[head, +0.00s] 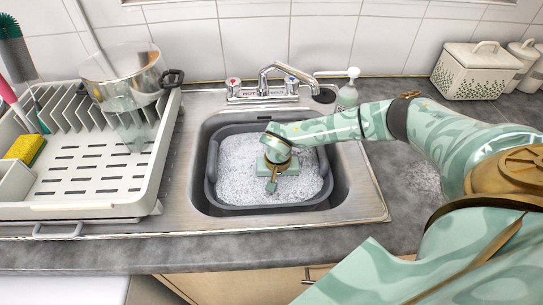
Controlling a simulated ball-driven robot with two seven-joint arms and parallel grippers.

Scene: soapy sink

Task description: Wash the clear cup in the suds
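A clear cup (131,128) stands tilted in the dish rack at the left, in front of the steel pot. The suds (240,150) fill a grey tub (213,160) set in the steel sink. My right gripper (272,186) is over the suds near the middle of the tub, well to the right of the cup. Its fingers are small and seen from above, so I cannot tell whether they are open or shut, or whether they touch the foam. My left gripper is not in view.
The dish rack (100,208) also holds a steel pot (140,75) and a yellow-green sponge (25,149). The faucet (265,80) rises behind the tub, with a soap bottle (347,92) to its right. The front counter (150,252) is clear.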

